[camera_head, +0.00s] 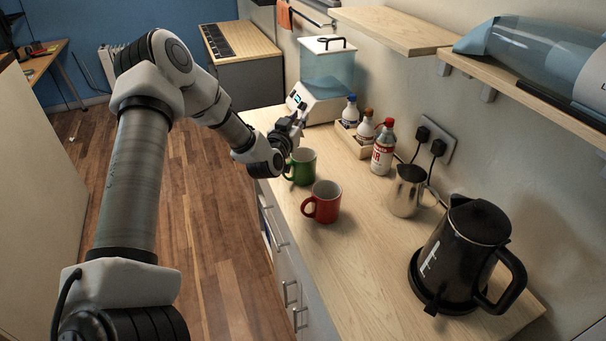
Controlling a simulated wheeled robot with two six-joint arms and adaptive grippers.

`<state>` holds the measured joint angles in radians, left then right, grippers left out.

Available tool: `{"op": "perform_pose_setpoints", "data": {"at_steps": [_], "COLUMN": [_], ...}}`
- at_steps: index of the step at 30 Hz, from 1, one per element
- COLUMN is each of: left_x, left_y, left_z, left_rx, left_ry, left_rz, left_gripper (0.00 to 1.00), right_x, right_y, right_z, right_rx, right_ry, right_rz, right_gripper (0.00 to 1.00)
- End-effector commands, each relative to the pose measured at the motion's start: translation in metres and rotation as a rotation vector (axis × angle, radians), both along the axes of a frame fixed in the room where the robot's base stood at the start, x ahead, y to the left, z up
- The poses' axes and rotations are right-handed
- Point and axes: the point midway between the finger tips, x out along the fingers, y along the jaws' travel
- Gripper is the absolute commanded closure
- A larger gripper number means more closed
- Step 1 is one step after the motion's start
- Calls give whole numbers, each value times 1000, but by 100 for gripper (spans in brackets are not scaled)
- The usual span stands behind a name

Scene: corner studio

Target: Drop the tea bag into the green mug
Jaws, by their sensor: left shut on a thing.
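The green mug (301,167) stands upright on the wooden counter, behind the red mug. My left gripper (301,119) is above and just behind the green mug in the picture, near the front of the white-based appliance. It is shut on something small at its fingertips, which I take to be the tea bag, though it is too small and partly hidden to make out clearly. The inside of the green mug is mostly hidden from this angle. My right gripper is not in view.
A red mug (324,202) stands in front of the green one. A clear-tank appliance (327,75), a bottle tray (349,139), a red-capped bottle (383,150), a steel pitcher (406,192) and a black kettle (462,258) line the wall side. The front counter (350,290) is clear.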

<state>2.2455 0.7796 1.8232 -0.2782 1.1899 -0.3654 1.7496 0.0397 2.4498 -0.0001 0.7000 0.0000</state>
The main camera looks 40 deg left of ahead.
Motion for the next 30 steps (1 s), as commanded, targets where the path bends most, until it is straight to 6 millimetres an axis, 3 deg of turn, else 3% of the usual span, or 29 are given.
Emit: {"op": "perform_pose_setpoints", "data": {"at_steps": [1, 3, 13, 15, 16, 26, 30], "left_x": [0, 0, 0, 0, 0, -2, -20], "left_y": [0, 0, 0, 0, 0, 0, -6], "left_z": [-14, -21, -23, -23, -23, -23, -24], "left_rx": [0, 0, 0, 0, 0, -1, -5], "left_ry": [0, -1, -1, -1, -1, 0, 0], "left_rz": [0, 0, 0, 0, 0, 1, 2], "left_gripper": [89, 89, 89, 55, 51, 51, 51], "right_x": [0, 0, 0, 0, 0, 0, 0], "right_y": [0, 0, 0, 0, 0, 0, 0], "right_z": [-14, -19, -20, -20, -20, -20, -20], "right_rx": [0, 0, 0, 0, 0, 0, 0], "right_ry": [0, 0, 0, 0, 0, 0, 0], "right_rz": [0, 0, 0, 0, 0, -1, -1], "right_gripper": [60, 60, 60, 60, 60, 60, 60]}}
